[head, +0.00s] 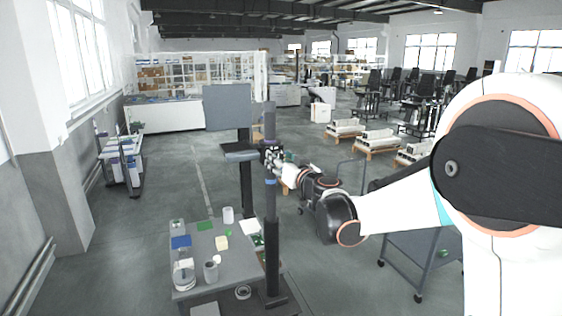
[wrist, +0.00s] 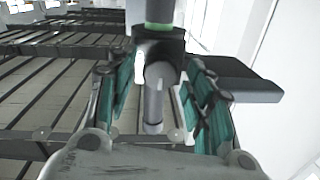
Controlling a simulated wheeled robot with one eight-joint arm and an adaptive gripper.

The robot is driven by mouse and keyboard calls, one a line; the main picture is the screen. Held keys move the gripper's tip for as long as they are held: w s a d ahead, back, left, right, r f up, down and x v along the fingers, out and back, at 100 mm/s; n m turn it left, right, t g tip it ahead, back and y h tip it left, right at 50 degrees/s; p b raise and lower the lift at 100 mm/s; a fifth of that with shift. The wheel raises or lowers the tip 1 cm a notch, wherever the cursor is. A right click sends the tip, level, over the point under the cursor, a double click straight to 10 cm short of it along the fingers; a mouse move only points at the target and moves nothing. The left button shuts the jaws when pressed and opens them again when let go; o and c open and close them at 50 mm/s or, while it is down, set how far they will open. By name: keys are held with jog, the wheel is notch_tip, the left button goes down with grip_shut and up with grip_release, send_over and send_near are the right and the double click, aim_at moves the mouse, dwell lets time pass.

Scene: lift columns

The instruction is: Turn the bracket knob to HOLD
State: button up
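A dark lift column (head: 271,225) stands on the floor, with a blue band partway up. The bracket (wrist: 172,50) is a black block around the column, under a green band in the wrist view. A grey rod-like knob (wrist: 154,95) sticks out from the bracket toward my wrist camera. My gripper (wrist: 160,88) is open, with a teal-padded finger on each side of the knob. Gaps show between the knob and both pads. In the head view my gripper (head: 274,158) is at the column at bracket height and hides the knob. No HOLD marking is readable.
A dark flat plate (wrist: 235,82) extends right of the bracket in the wrist view. A second column carries a grey panel (head: 228,107) and a small shelf (head: 240,151). A grey table (head: 208,268) with cups and small items stands below left. A cart (head: 425,258) stands right.

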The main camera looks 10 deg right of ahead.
jog(key=c, duration=0.7)
jog(key=shift+c, duration=0.2)
jog(key=shift+f+m+b, duration=0.1)
jog(key=shift+m+b, duration=0.2)
jog(key=shift+b, duration=0.05)
jog(key=m+b, duration=0.4)
jog(key=m, duration=0.5)
jog(key=m+t+h+b, duration=0.1)
jog(key=m+b, duration=0.2)
jog(key=m, duration=0.5)
jog(key=shift+m+b, duration=0.4)
